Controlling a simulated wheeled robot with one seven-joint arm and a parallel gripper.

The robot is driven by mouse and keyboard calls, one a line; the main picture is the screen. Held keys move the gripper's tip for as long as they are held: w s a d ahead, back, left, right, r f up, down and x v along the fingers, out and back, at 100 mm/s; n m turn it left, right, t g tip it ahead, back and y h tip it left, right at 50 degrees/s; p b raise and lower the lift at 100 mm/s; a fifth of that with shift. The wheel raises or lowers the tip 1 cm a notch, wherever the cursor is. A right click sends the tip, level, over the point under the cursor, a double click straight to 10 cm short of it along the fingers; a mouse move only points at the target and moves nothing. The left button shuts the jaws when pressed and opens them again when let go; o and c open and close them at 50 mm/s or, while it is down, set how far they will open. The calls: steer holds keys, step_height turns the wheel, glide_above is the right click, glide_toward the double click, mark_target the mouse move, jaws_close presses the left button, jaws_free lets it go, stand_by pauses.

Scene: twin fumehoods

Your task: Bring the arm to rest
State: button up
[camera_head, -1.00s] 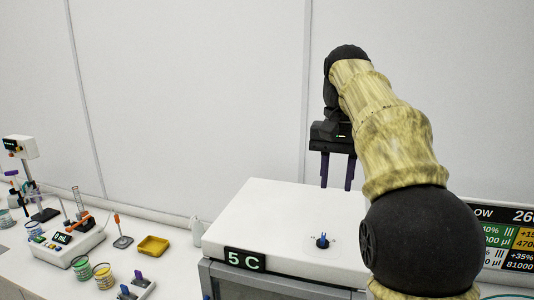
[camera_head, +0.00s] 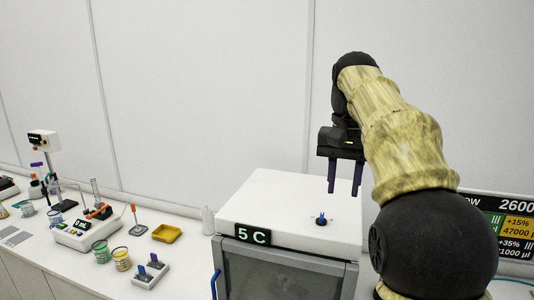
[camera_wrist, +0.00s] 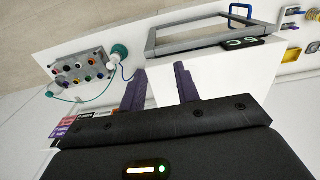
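My gripper (camera_head: 344,178) hangs fingers-down in the head view, above the white box marked 5 C (camera_head: 262,203). Its two purple fingers are apart with nothing between them. The arm is bent, with the gripper in front of the blank back wall. A small blue knob (camera_head: 321,219) sits on top of the box, below the fingers and apart from them.
A white bench (camera_head: 70,268) runs left, holding a 0 mL instrument (camera_head: 80,237), green (camera_head: 101,252) and yellow (camera_head: 121,259) containers and a yellow tray (camera_head: 166,233). A display panel (camera_head: 515,225) stands at right. The wrist view shows a grey block with coloured knobs (camera_wrist: 80,70).

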step_height(320, 180, down, 12)
steer(key=w+r+b, duration=0.1)
steer(key=b, duration=0.1)
steer(key=s+f+n+t+b, duration=0.1)
steer(key=s+f, duration=0.6)
steer(key=f, duration=0.7)
steer(key=s+f+n+t+b, duration=0.1)
steer(key=s+f+n+b, duration=0.1)
steer(key=s+f, duration=0.6)
step_height(320, 180, down, 6)
steer(key=shift+s+n+t+b, duration=0.15)
steer(key=shift+n+t+b, duration=0.15)
steer(key=shift+b, duration=0.15)
steer(key=shift+d, duration=0.1)
steer(key=shift+d, duration=0.1)
